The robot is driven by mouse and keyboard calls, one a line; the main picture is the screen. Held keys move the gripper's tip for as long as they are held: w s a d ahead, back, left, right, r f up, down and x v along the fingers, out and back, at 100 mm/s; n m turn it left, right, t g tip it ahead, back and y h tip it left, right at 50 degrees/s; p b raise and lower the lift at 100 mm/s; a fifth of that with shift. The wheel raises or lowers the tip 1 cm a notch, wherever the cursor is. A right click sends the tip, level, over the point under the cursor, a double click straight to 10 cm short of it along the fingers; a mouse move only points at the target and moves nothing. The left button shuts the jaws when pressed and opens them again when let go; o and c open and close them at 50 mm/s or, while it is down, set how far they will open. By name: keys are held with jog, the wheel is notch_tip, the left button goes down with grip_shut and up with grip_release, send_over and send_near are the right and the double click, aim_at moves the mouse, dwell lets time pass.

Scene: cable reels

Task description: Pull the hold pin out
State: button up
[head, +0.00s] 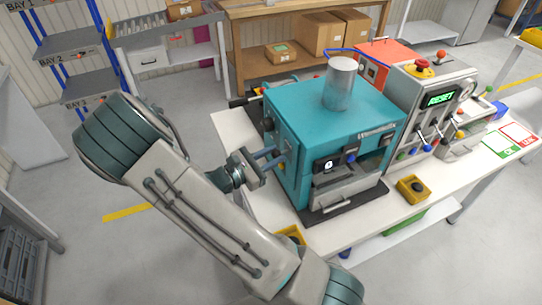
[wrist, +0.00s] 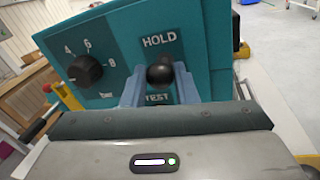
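The teal machine (head: 300,125) stands on a white table. In the wrist view its side panel (wrist: 115,45) carries the printed word HOLD, and the hold pin's dark round knob (wrist: 160,75) sits below it. My gripper (head: 279,158) reaches the machine's left side from the left. In the wrist view its two bluish fingers (wrist: 161,85) flank the knob, with no clear gap on either side, so it looks shut on the knob. The pin's shaft is hidden behind the knob. In the head view the fingers and machine side hide the pin.
A black dial (wrist: 86,72) with numbers sits left of the pin on the same panel. A grey control unit (head: 435,105) with levers stands to the right. Open floor lies left of the table.

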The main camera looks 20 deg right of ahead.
jog(key=shift+a, duration=1.7)
grip_shut()
jog(key=o, duration=1)
grip_release()
jog(key=shift+o, duration=0.2)
jog(key=shift+a, duration=0.1)
jog(key=s+a+b, duration=0.2)
jog(key=a+b, duration=0.1)
jog(key=a, duration=1)
jog(key=shift+s+a, duration=0.25)
jog(key=shift+s, duration=0.1)
jog(key=shift+d, duration=0.1)
